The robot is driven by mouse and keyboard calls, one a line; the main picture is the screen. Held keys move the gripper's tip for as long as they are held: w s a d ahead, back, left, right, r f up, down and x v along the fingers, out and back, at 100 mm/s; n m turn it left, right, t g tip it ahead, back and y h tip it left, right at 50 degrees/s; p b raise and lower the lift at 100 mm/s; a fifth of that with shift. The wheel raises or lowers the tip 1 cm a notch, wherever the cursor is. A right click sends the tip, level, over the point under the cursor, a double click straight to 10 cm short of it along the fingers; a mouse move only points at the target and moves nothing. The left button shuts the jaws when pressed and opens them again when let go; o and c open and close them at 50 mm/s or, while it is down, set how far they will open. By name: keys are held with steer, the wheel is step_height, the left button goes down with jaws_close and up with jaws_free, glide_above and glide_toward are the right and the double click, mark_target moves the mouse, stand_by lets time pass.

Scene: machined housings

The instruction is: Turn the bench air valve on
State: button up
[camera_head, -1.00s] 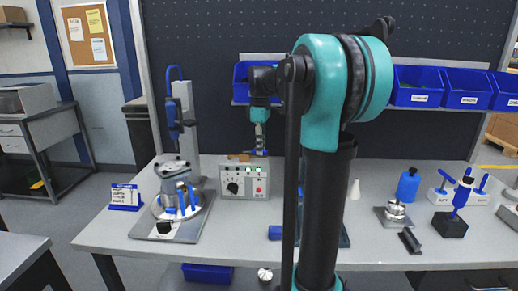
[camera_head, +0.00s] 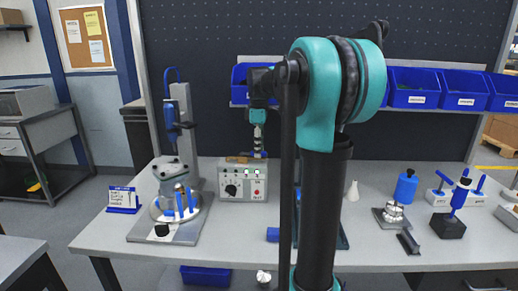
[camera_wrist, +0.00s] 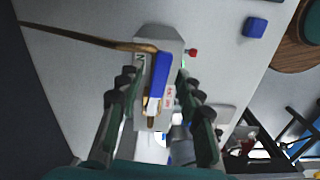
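The bench air valve has a blue lever handle (camera_wrist: 159,78) and brass pipework (camera_wrist: 140,46). In the wrist view it lies over a grey box, with the lever between my fingers. In the head view the brass part (camera_head: 238,159) shows at the top of the grey control box (camera_head: 242,190). My gripper (camera_wrist: 156,76) is open, with one finger on each side of the lever; contact is not clear. In the head view my gripper (camera_head: 259,146) points down just above the box, and the lever is mostly hidden by it.
A drill-press-like stand (camera_head: 185,120) and a fixture (camera_head: 175,205) stand left of the box. A blue block (camera_head: 273,234) lies in front. Blue bins (camera_head: 412,88) hang behind. My arm hides the bench middle.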

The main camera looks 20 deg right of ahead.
step_height(320, 180, up, 12)
stand_by(0.7)
steer(key=shift+c, duration=0.2)
